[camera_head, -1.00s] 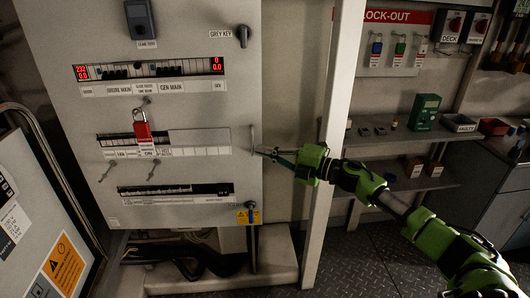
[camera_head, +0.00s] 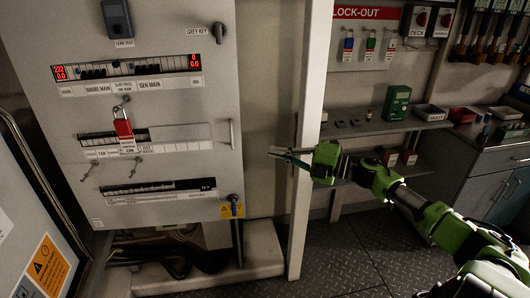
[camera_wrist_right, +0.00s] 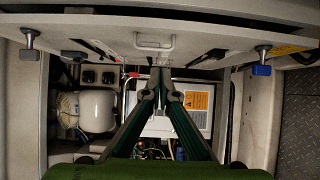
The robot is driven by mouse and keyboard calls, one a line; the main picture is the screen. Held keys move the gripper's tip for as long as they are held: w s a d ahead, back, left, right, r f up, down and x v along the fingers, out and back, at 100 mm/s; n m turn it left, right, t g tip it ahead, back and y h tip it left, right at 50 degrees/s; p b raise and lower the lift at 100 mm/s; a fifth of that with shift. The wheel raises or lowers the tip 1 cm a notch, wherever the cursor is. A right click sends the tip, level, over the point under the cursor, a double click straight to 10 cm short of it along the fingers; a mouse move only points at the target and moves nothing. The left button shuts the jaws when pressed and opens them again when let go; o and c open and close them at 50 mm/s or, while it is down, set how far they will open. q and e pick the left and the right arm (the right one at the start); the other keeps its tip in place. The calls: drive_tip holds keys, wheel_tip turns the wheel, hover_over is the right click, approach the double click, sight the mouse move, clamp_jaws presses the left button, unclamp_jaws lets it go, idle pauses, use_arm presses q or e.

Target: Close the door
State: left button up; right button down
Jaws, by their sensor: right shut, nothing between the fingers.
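A large grey front panel (camera_head: 165,110) with a vertical pull handle (camera_head: 231,133) at its right edge fills the left of the head view. A second, slanted grey panel (camera_head: 20,275) with an orange warning sticker stands at lower left. I cannot tell for sure which is the door. My right gripper (camera_head: 272,152) is shut and empty, to the right of the handle and apart from it. In the wrist view its fingers (camera_wrist_right: 164,88) meet below the handle (camera_wrist_right: 155,41), and an open space with a white tank (camera_wrist_right: 93,111) shows beyond. My left gripper is not in view.
A red padlock (camera_head: 123,128) and a blue rotary handle (camera_head: 233,207) stick out from the panel. A white post (camera_head: 305,120) stands behind my right gripper. Shelves with a green box (camera_head: 397,103) are at right. Bare floor (camera_head: 345,255) lies below my right arm.

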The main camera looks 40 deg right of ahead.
drive_tip(key=s+a+m+t+h+p, duration=0.3)
drive_tip(key=s+a+m+h+p, duration=0.15)
drive_tip(key=a+h+p, duration=0.5)
drive_tip(key=w+d+y+p, duration=0.1)
drive_tip(key=w+p, duration=0.1)
drive_tip(key=w, duration=1.1)
drive_tip(key=shift+w+d+m+y, duration=0.15)
drive_tip(key=shift+m+y, duration=0.2)
